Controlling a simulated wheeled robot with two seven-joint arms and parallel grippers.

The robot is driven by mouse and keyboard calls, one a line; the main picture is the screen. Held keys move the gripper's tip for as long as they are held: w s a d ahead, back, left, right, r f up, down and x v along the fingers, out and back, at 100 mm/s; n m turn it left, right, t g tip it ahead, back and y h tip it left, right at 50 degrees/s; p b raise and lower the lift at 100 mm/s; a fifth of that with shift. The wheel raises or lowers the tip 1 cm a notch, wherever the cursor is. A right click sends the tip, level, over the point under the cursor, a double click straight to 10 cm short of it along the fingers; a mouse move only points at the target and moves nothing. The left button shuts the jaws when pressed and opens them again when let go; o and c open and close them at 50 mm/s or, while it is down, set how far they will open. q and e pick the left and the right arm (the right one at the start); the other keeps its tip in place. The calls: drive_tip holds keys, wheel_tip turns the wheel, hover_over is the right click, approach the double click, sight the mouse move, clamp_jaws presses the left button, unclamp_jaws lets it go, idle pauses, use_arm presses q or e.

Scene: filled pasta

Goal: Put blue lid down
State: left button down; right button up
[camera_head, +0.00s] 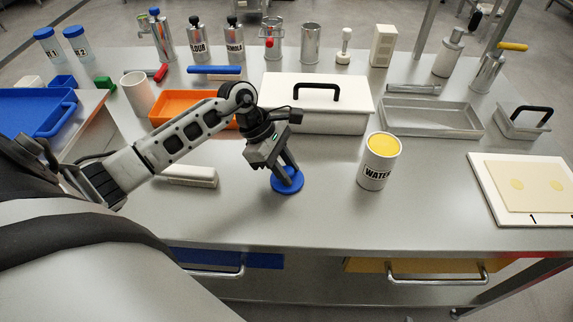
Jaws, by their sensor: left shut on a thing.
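The blue lid (289,186) is a flat round disc at the front middle of the steel table. My left gripper (287,174) points down at it and is shut on it, with the fingers covering part of its top. The lid is at or very close to the table surface; I cannot tell whether it touches. The white can marked "WATER" (375,170) stands upright and apart to the right, its yellow top showing. My right gripper is not in view.
A white box with a black handle (330,122) stands behind. An orange tray (172,104) lies behind my left arm, and a white block (190,176) lies left of the lid. A white board with dough (487,196) is at right. The table (320,228) in front is clear.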

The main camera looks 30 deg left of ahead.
use_arm(q)
drive_tip(key=shift+f, duration=0.1)
drive_tip(key=c, duration=1.5)
unclamp_jaws()
drive_tip(key=shift+f, duration=0.1)
drive_tip(key=shift+c, duration=0.2)
drive_tip(key=o, duration=0.4)
drive_tip(key=shift+r, duration=0.3)
drive_tip(key=shift+a+r, duration=0.2)
drive_tip(key=shift+a, duration=0.05)
drive_tip(key=b+v, duration=0.1)
drive_tip(key=v, duration=1)
drive_tip(key=shift+r, duration=0.2)
